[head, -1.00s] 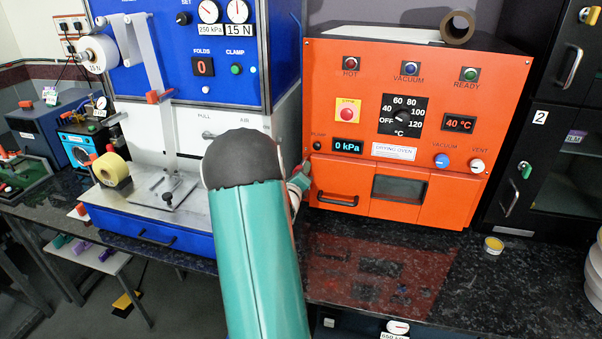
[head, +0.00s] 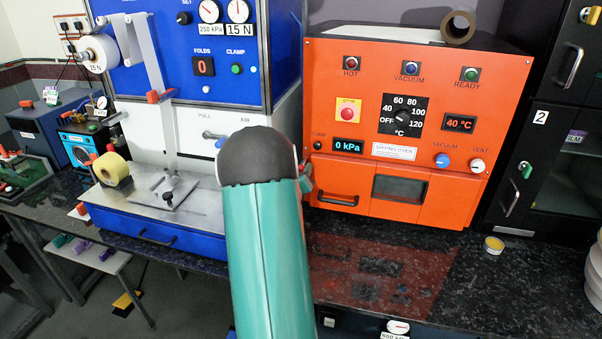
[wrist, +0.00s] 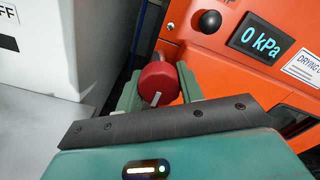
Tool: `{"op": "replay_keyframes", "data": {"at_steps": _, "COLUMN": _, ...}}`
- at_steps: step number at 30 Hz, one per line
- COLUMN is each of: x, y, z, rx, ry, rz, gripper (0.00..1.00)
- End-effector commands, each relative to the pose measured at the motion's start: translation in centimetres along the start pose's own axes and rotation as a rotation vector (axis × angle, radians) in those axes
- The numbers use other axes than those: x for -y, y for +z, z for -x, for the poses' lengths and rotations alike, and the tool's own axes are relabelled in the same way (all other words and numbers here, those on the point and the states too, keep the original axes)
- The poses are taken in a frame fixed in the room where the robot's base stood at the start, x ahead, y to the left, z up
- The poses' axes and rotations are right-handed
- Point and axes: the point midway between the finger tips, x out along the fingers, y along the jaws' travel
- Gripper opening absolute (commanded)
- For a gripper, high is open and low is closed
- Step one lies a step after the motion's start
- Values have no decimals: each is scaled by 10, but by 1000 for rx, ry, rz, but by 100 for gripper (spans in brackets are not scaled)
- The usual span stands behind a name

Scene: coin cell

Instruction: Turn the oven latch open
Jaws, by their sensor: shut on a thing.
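The orange drying oven (head: 463,105) stands on the dark counter, with a door and a black handle (head: 338,200) low on its front. In the wrist view a red knob (wrist: 158,84) with a white mark sits between the two green fingers of my gripper (wrist: 159,88), at the oven's left edge. My gripper is shut on this red knob, which appears to be the oven latch. The white mark slants. In the head view my arm hides most of the gripper and knob; only a bit shows at the oven's lower left edge. The oven door looks closed.
The blue and white press machine (head: 200,70) stands close on the left of the oven. A small yellow-topped tin (head: 494,245) sits on the counter at right. A dark cabinet (head: 545,150) stands right of the oven. The counter before the oven is clear.

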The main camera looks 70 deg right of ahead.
Motion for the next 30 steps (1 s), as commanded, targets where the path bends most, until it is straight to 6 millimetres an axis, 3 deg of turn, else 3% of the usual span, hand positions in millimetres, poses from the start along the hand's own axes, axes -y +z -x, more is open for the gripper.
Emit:
{"op": "replay_keyframes", "data": {"at_steps": 1, "x": 0, "y": 2, "z": 0, "rx": 4, "ry": -1, "rz": -3, "gripper": 41}}
{"op": "replay_keyframes", "data": {"at_steps": 4, "x": 0, "y": 2, "z": 0, "rx": 3, "ry": -1, "rz": -2, "gripper": 59}}
{"op": "replay_keyframes", "data": {"at_steps": 13, "x": 0, "y": 1, "z": 1, "rx": 1, "ry": 0, "rz": 0, "gripper": 59}}
{"op": "replay_keyframes", "data": {"at_steps": 17, "x": 0, "y": 1, "z": 11, "rx": 1, "ry": 1, "rz": -1, "gripper": 59}}
{"op": "replay_keyframes", "data": {"at_steps": 30, "x": 0, "y": 2, "z": 102, "rx": 2, "ry": 2, "rz": -1, "gripper": 59}}
